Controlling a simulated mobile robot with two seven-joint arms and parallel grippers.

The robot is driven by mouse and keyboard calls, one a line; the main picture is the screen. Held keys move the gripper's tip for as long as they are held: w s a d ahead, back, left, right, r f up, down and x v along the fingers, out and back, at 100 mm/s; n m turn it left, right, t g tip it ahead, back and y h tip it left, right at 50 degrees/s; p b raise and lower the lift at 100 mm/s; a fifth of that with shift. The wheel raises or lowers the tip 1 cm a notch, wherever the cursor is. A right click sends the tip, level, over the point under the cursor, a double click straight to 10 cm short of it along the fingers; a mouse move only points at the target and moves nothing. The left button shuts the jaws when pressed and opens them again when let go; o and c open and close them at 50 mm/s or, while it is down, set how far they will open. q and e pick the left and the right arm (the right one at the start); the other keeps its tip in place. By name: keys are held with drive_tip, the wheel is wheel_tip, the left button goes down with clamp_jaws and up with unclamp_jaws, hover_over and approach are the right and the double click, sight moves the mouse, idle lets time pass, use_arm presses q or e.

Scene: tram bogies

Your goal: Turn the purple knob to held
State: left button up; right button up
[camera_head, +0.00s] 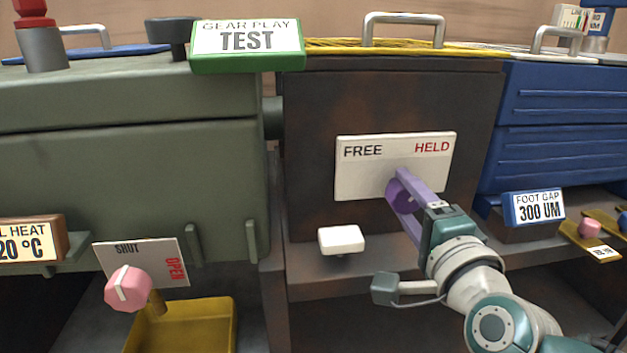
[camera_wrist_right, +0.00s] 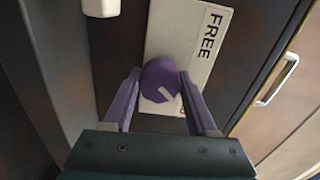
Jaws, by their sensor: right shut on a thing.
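The purple knob (camera_head: 401,193) sits on a white plate (camera_head: 362,178) marked FREE on the left and HELD in red on the right. My right gripper (camera_head: 408,197), with purple fingers, is shut on the knob and partly hides it. In the right wrist view the knob (camera_wrist_right: 159,80) is between the two fingers (camera_wrist_right: 160,88). Its short white mark lies on the lower right of its face, slanting towards a red letter that shows beside the right finger. The rest of HELD is hidden there. My left gripper is not in view.
A white block (camera_head: 341,240) juts out left below the plate. A pink knob (camera_head: 128,288) stands before a SHUT/OPEN plate (camera_head: 172,262) above a yellow bin (camera_head: 205,330). A green TEST sign (camera_head: 247,45) is above. A blue FOOT GAP sign (camera_head: 534,208) is right of my arm.

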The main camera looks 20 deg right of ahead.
drive_tip(key=o, duration=1.4)
drive_tip(key=shift+c, duration=0.2)
drive_tip(key=shift+s, duration=0.1)
drive_tip(key=shift+s+a, duration=0.15)
drive_tip(key=shift+s, duration=0.15)
drive_tip(key=p+v, duration=0.2)
drive_tip(key=v, duration=0.7)
drive_tip(key=shift+p, duration=0.3)
